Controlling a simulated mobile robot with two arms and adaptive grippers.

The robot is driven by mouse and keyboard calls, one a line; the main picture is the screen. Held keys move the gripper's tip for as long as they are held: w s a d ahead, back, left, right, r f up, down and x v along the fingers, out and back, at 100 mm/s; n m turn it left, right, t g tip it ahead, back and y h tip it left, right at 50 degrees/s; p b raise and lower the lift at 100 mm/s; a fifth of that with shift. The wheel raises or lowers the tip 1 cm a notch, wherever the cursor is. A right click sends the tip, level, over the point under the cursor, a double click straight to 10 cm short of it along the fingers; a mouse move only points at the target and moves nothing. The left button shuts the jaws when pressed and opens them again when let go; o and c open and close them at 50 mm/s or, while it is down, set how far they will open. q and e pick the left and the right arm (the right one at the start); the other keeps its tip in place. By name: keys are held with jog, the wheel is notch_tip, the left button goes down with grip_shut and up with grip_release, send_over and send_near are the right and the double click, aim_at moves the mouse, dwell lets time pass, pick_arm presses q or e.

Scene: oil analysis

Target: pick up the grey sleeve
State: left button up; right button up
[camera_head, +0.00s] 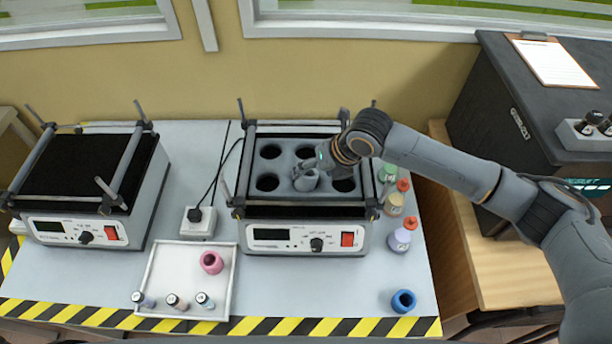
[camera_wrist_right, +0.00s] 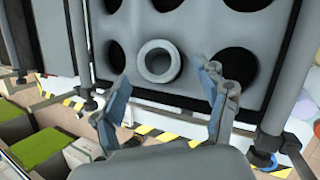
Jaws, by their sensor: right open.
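The grey sleeve (camera_head: 306,183) is a short hollow ring that sits in the front middle hole of the grey holed rack on the right-hand machine (camera_head: 290,212). It shows from above in the right wrist view (camera_wrist_right: 158,49), its round opening facing the camera. My right gripper (camera_head: 304,168) reaches in from the right, over the rack beside the sleeve. In the right wrist view its two fingers (camera_wrist_right: 162,84) are spread apart, with the sleeve between and just beyond the tips and nothing held. My left gripper is not in view.
Posts and bars frame the rack. A second machine (camera_head: 90,185) stands at left. A white tray (camera_head: 160,262) holds a pink ring (camera_head: 211,262) and several small vials. A blue ring (camera_head: 403,302) and several colored containers stand at right. A black cabinet (camera_head: 520,110) is further right.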

jog(key=shift+x, duration=0.9)
jog(key=shift+f, duration=0.1)
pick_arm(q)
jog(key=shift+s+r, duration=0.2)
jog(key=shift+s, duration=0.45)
pick_arm(e)
jog(key=c, duration=0.9)
